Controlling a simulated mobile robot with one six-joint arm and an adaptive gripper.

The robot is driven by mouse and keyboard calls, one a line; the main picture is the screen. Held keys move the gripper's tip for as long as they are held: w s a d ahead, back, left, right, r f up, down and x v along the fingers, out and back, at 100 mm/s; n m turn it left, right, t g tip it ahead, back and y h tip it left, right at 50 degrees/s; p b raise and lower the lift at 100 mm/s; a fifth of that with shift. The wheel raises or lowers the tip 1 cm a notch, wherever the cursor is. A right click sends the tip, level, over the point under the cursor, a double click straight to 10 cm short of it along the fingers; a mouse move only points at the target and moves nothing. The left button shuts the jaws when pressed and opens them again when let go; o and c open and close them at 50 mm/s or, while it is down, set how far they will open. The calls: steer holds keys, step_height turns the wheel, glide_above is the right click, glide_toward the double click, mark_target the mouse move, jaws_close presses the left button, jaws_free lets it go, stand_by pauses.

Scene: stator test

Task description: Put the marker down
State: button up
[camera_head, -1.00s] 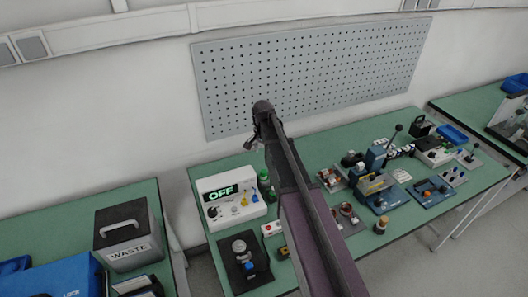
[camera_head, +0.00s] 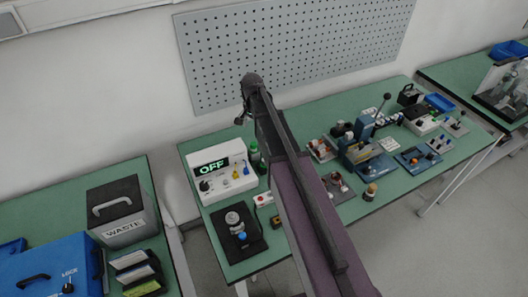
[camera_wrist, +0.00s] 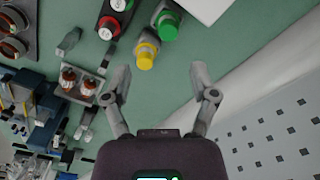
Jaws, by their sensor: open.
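My gripper (camera_wrist: 161,78) is open, with its two fingers spread and nothing between them. In the head view, my gripper (camera_head: 241,117) is small, at the far end of my arm, in front of the wall and above the back of the green bench (camera_head: 203,138). I cannot pick out a marker for certain. In the wrist view a yellow-capped container (camera_wrist: 147,52) and a green-capped one (camera_wrist: 168,26) stand on the bench just beyond the fingertips, apart from them. The green bottle (camera_head: 255,155) also shows in the head view. My arm hides part of the bench.
A white unit reading OFF (camera_head: 220,170) stands left of my arm. A black plate with a gauge (camera_head: 236,231) lies in front of it. Blue fixtures (camera_head: 362,155) crowd the bench's right side. A pegboard (camera_head: 300,50) is behind. A WASTE box (camera_head: 122,210) stands on the left bench.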

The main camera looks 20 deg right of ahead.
steer(key=s+n, duration=0.8)
steer(key=s, duration=1.3)
steer(key=shift+s+d, duration=0.15)
steer(key=shift+s, duration=0.15)
